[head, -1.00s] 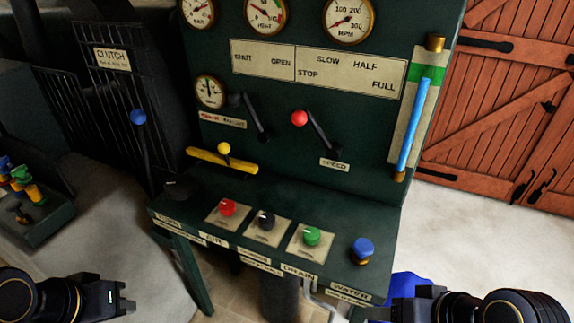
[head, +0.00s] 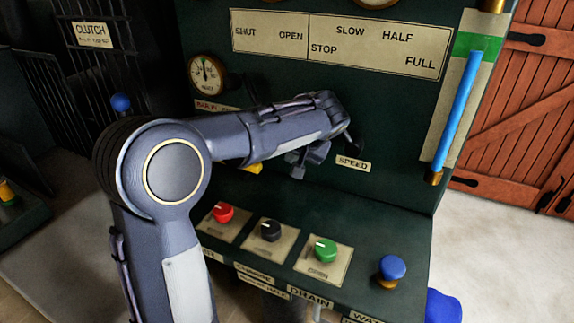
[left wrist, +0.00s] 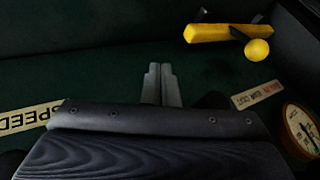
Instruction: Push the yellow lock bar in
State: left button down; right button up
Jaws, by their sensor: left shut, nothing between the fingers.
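The yellow lock bar (left wrist: 215,33) shows in the left wrist view at the upper right, lying across the dark green panel, with a yellow ball knob (left wrist: 257,50) beside it. In the head view only a small yellow piece of the bar (head: 253,169) shows below my left forearm; the rest is hidden. My left gripper (head: 308,158) is in front of the panel, to the right of the bar and near the SPEED label. Its fingers (left wrist: 161,84) are together and empty, apart from the bar. My right gripper is out of view.
Red (head: 223,212), black (head: 270,231) and green (head: 325,250) knobs and a blue button (head: 392,268) stand on the ledge below. A gauge (head: 206,75) is above my forearm. The red-knobbed speed lever is hidden behind my arm. A blue sight tube (head: 457,110) is at right.

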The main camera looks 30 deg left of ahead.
pick_arm(q)
jog(key=b+x, duration=0.1)
jog(key=x, duration=0.9)
jog(key=shift+s+a+f, duration=0.1)
jog(key=shift+s+a, duration=0.05)
jog(key=a, duration=0.2)
jog(key=shift+s+a, duration=0.15)
jog(key=shift+a, duration=0.85)
jog(key=shift+s, duration=0.1)
jog(key=a, duration=0.5)
jog(key=s+a+p, duration=0.1)
jog(key=a, duration=0.1)
jog(key=shift+a, duration=0.25)
jog(key=shift+r, duration=0.25)
